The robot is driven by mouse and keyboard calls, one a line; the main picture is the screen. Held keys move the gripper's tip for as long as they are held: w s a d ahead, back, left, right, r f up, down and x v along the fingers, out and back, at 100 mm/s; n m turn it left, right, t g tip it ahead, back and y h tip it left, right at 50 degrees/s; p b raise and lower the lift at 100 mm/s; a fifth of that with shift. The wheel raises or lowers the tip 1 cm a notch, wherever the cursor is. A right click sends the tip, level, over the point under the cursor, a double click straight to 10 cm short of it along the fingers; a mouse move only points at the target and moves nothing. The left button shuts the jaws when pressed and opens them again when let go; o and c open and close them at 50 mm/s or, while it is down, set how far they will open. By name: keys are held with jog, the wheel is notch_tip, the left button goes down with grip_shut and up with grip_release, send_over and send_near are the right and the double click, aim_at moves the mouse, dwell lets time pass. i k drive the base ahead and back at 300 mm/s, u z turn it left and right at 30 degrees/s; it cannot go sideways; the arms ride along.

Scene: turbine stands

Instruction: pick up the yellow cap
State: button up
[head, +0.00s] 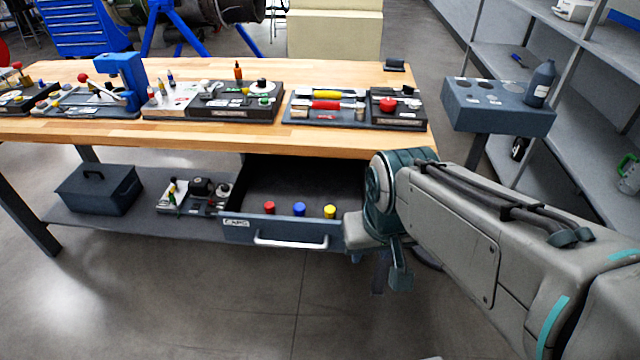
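The yellow cap (330,211) is a small cylinder at the right of a row of three caps. They sit near the front of an open drawer under the workbench. A blue cap (299,209) and a red cap (269,208) are to its left. The drawer (282,231) has a dark front with a pale handle bar. My arm reaches in from the right, and its end is close to the drawer's right front corner. The fingers of my gripper cannot be made out, so its state is unclear.
The wooden workbench (230,138) above the drawer holds trays of tools and parts. A lower shelf (140,222) carries a dark toolbox (98,189) and small bottles. A blue-grey stand (497,112) with a bottle is at the right. The floor in front is clear.

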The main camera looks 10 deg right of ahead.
aim_at(330, 211)
jog(key=z, duration=2.2)
jog(key=i, duration=1.3)
jog(key=u, duration=3.35)
jog(key=i, duration=0.5)
jog(key=u, duration=0.15)
